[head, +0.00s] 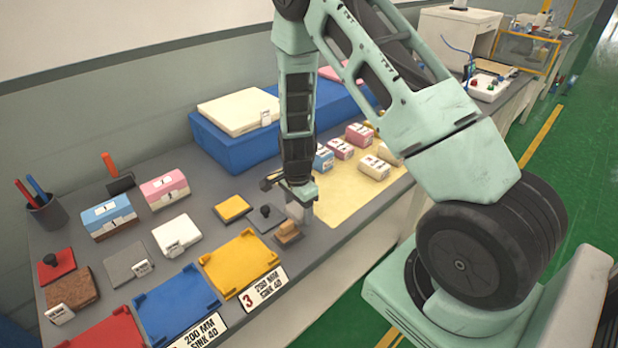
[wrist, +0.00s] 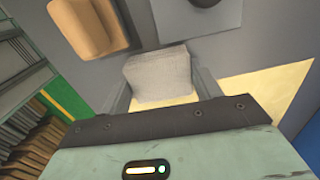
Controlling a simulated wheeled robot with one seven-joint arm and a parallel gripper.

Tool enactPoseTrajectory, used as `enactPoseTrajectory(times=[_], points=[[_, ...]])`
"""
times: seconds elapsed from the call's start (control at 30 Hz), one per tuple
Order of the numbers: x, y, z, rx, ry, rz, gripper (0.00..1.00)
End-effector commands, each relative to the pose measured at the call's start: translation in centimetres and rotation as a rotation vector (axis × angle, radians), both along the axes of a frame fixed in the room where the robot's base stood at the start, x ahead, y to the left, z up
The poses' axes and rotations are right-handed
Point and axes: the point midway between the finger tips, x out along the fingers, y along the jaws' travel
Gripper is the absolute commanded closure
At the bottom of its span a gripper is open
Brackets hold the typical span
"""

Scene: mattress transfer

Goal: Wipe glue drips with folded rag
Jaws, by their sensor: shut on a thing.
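My gripper (head: 302,200) is low over the grey bench, at the left edge of a pale yellow sheet (head: 335,208). In the wrist view my gripper (wrist: 163,82) is shut on a light grey, block-shaped folded rag (wrist: 158,72), which sits between the two fingers. In the head view the rag is mostly hidden by the gripper. I cannot tell whether the rag touches the bench. No glue drips can be made out in either view.
A tan block (head: 288,232) and a dark plate with a black knob (head: 266,215) lie close left of the gripper. Yellow (head: 240,262) and blue (head: 177,303) trays stand along the front edge. Small cartons (head: 374,167) rest on the sheet. A blue mattress (head: 228,145) lies behind.

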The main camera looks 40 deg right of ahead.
Motion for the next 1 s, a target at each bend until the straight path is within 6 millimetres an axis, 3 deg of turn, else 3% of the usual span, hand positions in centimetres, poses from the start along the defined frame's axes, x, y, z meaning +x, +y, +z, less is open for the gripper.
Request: enactPoseTrajectory(times=[0.23,0.3,0.4,0.53,1.0], points=[[0.3,-1.6,0.0,-0.005,-0.002,-0.002,0.61],[0.4,-2.1,0.1,-0.007,-0.003,-0.003,0.69],[0.5,-2.7,0.1,-0.008,-0.004,-0.002,0.74],[0.6,-2.9,2.4,-0.007,-0.005,0.003,0.73],[0.9,-4.0,6.5,-0.002,-0.002,0.012,0.73]])
